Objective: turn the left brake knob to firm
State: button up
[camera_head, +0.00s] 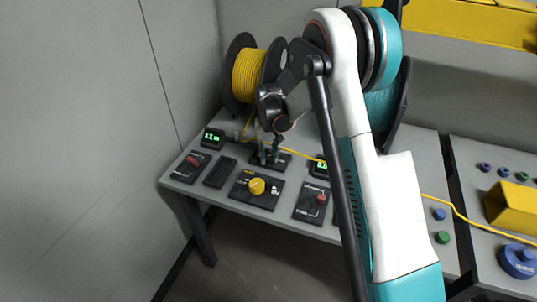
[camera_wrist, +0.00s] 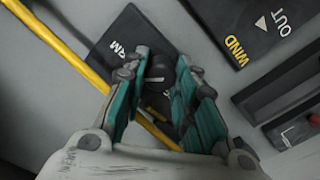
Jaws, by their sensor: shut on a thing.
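The left brake knob (camera_wrist: 157,72) is a small dark knob on a black plate (camera_wrist: 125,38) in the wrist view. Part of a white label, "RM", shows on the plate. A light mark shows on the knob, but its exact setting is hard to read. My gripper (camera_wrist: 162,62) has its teal-padded fingers on both sides of the knob, shut on it. In the head view my gripper (camera_head: 268,151) is down at the black plate (camera_head: 285,160) behind the yellow knob panel, and it hides the brake knob.
A yellow cable (camera_head: 300,154) runs from the spool (camera_head: 249,75) past my gripper and along the bench. In front are a yellow knob (camera_head: 256,186), a red-handled switch (camera_head: 193,161) and another red switch (camera_head: 321,198). A green display (camera_head: 212,137) stands at left.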

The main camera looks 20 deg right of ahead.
aim_at(268, 156)
jog(key=shift+m, duration=1.6)
jog(key=shift+o, duration=0.2)
jog(key=o, duration=1.1)
jog(key=shift+r, duration=0.15)
notch_tip(268, 156, up, 12)
jog(key=shift+f, duration=0.1)
